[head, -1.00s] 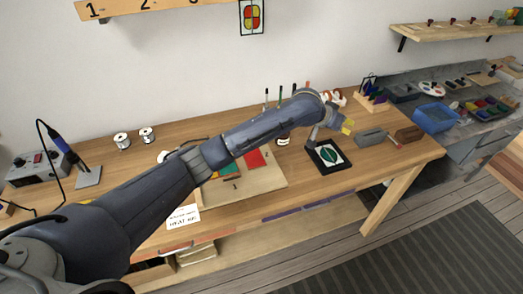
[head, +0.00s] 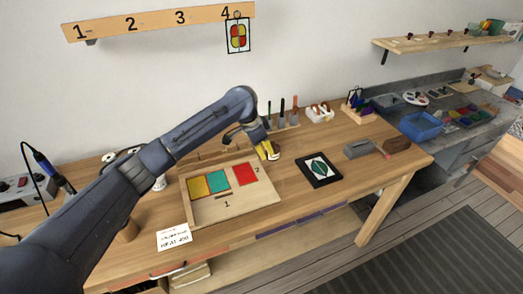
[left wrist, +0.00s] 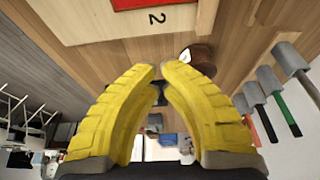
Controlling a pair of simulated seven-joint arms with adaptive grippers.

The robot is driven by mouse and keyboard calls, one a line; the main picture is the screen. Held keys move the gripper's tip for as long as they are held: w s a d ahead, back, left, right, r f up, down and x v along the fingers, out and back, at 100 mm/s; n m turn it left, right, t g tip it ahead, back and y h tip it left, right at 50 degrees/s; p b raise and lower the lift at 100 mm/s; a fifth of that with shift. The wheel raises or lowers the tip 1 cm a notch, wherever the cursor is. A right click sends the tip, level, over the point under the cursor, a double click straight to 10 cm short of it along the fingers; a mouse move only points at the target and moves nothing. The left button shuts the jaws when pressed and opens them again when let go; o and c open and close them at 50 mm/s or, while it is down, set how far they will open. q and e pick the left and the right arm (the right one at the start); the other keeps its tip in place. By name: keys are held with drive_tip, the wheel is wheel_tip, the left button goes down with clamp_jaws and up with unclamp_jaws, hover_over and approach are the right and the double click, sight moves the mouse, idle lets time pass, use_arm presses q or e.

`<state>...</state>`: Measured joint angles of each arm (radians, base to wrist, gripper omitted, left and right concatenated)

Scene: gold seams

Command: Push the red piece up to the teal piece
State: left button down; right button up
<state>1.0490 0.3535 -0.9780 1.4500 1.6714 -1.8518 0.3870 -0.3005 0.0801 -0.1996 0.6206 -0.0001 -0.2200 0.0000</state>
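The red piece (head: 245,174) lies flat in a pale wooden tray (head: 236,206), near its right side. The teal piece (head: 218,179) lies to its left with a narrow gap between them, and a yellow piece (head: 199,187) sits left of the teal one. My left gripper (head: 271,153), with yellow fingers, is just beyond the tray's back right corner, apart from the red piece. In the left wrist view its fingertips (left wrist: 157,68) nearly meet with nothing between them. That view shows only an edge of the red piece (left wrist: 150,3). My right gripper is not in view.
A dark-framed leaf panel (head: 319,168) lies right of the tray. Upright tools (head: 282,115) stand behind the gripper at the table's back. A grey block (head: 357,149) and a white card (head: 174,237) are on the table. Bare wood lies between tray and panel.

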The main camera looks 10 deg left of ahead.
sight(262, 169)
use_arm(q)
drive_tip(key=x, duration=0.7)
drive_tip(key=shift+s+a+r, duration=0.1)
drive_tip(key=shift+s+a, duration=0.15)
drive_tip(key=shift+a, duration=0.3)
drive_tip(key=shift+s+a, duration=0.3)
drive_tip(key=shift+a, duration=0.2)
drive_tip(key=shift+s+a, duration=0.4)
drive_tip(key=shift+a, duration=0.4)
drive_tip(key=shift+s, duration=0.1)
